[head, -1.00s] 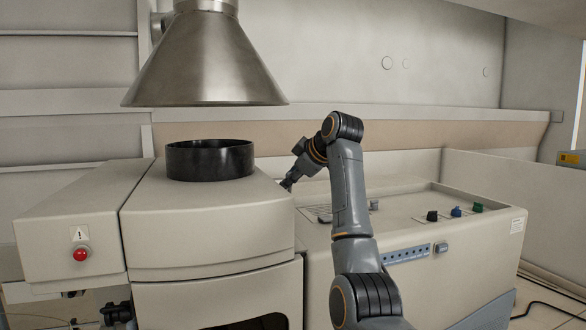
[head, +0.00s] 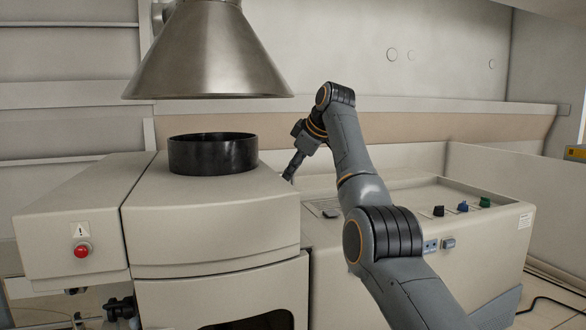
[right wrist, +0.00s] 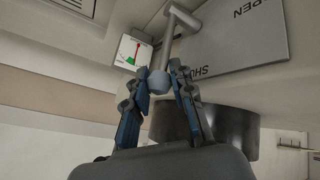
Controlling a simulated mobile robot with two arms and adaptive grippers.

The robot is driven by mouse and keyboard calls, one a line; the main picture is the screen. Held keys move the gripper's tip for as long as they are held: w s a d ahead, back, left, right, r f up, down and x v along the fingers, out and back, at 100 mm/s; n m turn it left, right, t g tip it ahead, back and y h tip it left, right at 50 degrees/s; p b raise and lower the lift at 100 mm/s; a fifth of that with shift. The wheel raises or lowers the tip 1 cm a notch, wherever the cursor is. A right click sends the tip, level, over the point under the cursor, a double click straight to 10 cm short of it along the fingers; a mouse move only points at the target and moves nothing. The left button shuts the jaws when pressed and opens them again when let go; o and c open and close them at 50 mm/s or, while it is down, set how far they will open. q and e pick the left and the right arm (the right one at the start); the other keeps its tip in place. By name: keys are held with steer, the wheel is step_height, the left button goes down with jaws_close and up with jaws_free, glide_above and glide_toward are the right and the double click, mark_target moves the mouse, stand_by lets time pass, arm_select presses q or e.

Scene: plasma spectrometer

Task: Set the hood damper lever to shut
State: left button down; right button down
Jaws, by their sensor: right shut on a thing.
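In the right wrist view a grey metal lever (right wrist: 168,48) with a round knob (right wrist: 158,84) runs beside a grey plate (right wrist: 240,40) marked with partly visible words, "PEN" and "SHU". The knob end is nearer the "SHU" lettering. My right gripper (right wrist: 162,80) has its blue-padded fingers on either side of the knob and is shut on it. In the head view my right gripper (head: 290,172) is small and reaches behind the right edge of the beige instrument; the lever is hidden there. A dark part of my left arm (head: 120,308) shows low at left, its fingers unclear.
A metal hood cone (head: 208,55) hangs above a black ring (head: 212,153) on the beige instrument (head: 210,215). A small gauge (right wrist: 132,52) is beside the lever. A red button (head: 81,250) is at left.

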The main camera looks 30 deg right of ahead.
steer(key=c, duration=1.3)
jaws_free()
steer(key=shift+o, duration=0.9)
steer(key=shift+w+d, duration=0.1)
steer(key=v, duration=1.2)
steer(key=shift+f, duration=0.1)
